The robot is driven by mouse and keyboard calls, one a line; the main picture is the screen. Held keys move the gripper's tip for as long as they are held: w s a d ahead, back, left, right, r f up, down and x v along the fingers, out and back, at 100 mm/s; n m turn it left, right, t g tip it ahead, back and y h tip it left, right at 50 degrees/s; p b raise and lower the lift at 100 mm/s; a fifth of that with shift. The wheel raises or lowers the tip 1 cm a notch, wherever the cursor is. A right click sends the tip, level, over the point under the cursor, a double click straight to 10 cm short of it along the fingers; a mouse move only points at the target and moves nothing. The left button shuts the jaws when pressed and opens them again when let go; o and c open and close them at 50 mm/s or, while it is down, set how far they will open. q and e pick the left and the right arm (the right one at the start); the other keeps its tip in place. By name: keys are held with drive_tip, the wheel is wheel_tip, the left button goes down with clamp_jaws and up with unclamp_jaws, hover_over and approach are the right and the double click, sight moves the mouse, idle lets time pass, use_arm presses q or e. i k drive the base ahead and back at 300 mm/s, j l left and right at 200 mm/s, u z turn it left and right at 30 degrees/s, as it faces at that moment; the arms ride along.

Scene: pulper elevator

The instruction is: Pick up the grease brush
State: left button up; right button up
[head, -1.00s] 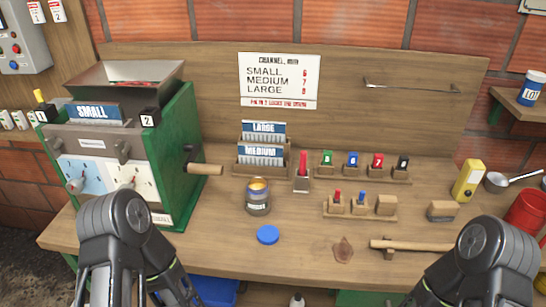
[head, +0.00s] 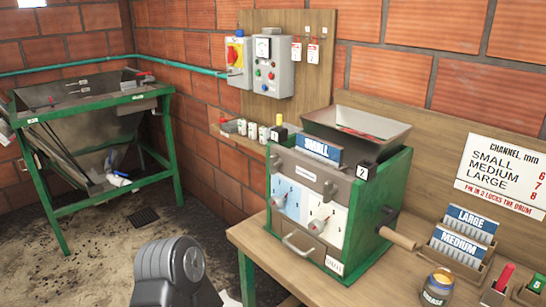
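I cannot make out a grease brush for certain in the head view. My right gripper is also out of view.
The green pulper (head: 335,205) stands on the bench (head: 268,245), its wooden crank handle (head: 398,238) jutting right. LARGE and MEDIUM plates sit in a rack (head: 462,240). A green-framed hopper (head: 85,120) stands on the floor at left. A control box (head: 267,62) hangs on the wall.

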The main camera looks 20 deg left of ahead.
sight(510, 268)
drive_tip(key=j+z, duration=0.1)
drive_tip(key=j, duration=0.4)
drive_tip(key=k+j+z, duration=0.1)
drive_tip(key=j, duration=0.45)
drive_tip(key=j+z, duration=0.15)
drive_tip(key=j, duration=0.35)
drive_tip(key=k, duration=0.05)
